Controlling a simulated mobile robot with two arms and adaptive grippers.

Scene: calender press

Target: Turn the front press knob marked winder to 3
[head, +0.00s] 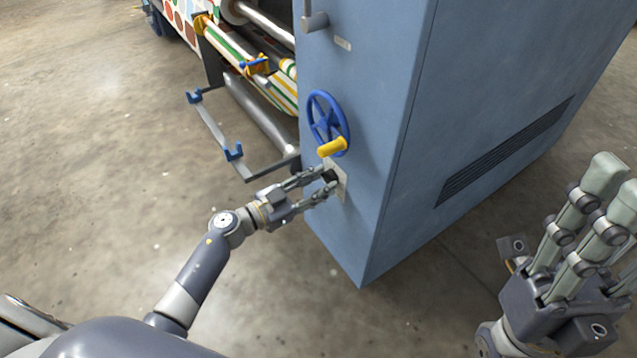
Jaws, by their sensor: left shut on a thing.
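The knob (330,175) is small and dark and sits on a pale plate (340,184) on the front of the blue press cabinet (372,215), below the handwheel. My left gripper (328,182) reaches in from the left and is shut on the knob, with a finger on each side of it. The fingers cover part of the knob and plate, and the markings are too small to read. My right gripper (602,185) is at the lower right, away from the press, its fingers pointing up; I see nothing in it.
A blue handwheel (322,118) with a yellow handle (332,147) sticks out just above the knob. A metal frame with blue hooks (233,152) and striped rollers (262,75) stand left of the cabinet. The floor (110,150) at left is clear.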

